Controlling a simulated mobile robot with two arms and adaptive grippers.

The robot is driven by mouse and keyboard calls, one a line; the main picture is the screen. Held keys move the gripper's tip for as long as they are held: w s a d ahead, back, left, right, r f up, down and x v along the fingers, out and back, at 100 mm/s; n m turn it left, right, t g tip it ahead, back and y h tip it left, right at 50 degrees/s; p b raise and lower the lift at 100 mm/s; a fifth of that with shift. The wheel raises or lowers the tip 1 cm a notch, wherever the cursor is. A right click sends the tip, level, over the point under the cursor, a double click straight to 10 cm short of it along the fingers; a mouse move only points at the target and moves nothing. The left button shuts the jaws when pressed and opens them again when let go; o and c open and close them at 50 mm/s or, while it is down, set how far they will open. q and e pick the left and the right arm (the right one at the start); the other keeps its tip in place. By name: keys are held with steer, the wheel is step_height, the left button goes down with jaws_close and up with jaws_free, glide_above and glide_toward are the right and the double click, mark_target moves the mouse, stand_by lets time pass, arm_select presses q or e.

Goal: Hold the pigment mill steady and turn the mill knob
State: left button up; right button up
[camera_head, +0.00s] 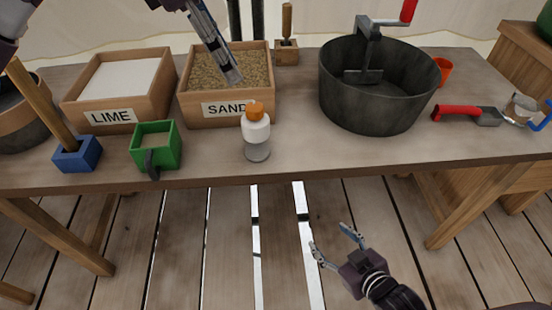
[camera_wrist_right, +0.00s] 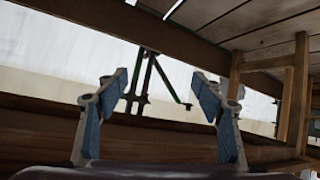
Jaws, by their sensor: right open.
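The pigment mill (camera_head: 257,138) appears to be the small upright white bottle-like thing with a greyish lower part, standing near the table's front edge. Its orange knob (camera_head: 255,109) is on top. My left gripper (camera_head: 232,76) reaches down over the sand box, behind and above the mill and apart from it; its fingers are seen edge-on, so I cannot tell its opening. My right gripper (camera_head: 332,238) is open and empty, in front of and below the table edge, right of the mill. In the right wrist view its two blue-padded fingers (camera_wrist_right: 165,92) are spread wide with nothing between them.
The table holds a lime box (camera_head: 110,118), a sand box (camera_head: 205,112), a green scoop box (camera_head: 157,148), a blue-based tool (camera_head: 76,154) and a large dark tub (camera_head: 365,100) with a red-handled crank. A red-handled trowel (camera_head: 460,113) lies right. The table edge lies between my right gripper and the mill.

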steer(key=s+a+r+n+t+y, duration=0.15)
steer(key=a+r+y, duration=0.3)
steer(key=r, duration=0.45)
steer(key=s+a+r+n+t+y, duration=0.1)
steer(key=a+r+n+t+y, duration=0.15)
steer(key=a+r, duration=0.45)
steer(key=m+t+h, duration=0.1)
steer(key=m+h, duration=0.1)
steer(key=m, duration=0.2)
glide_toward(263, 147)
steer(key=x, duration=0.4)
steer(key=shift+w+f, duration=0.1)
steer(key=shift+f, duration=0.15)
steer(key=shift+w+a+r, duration=0.15)
steer(key=shift+w, duration=0.2)
steer(key=shift+w+a+r, duration=0.15)
steer(key=shift+w, duration=0.2)
steer(key=x, duration=0.7)
steer(key=shift+w+a+f, duration=0.1)
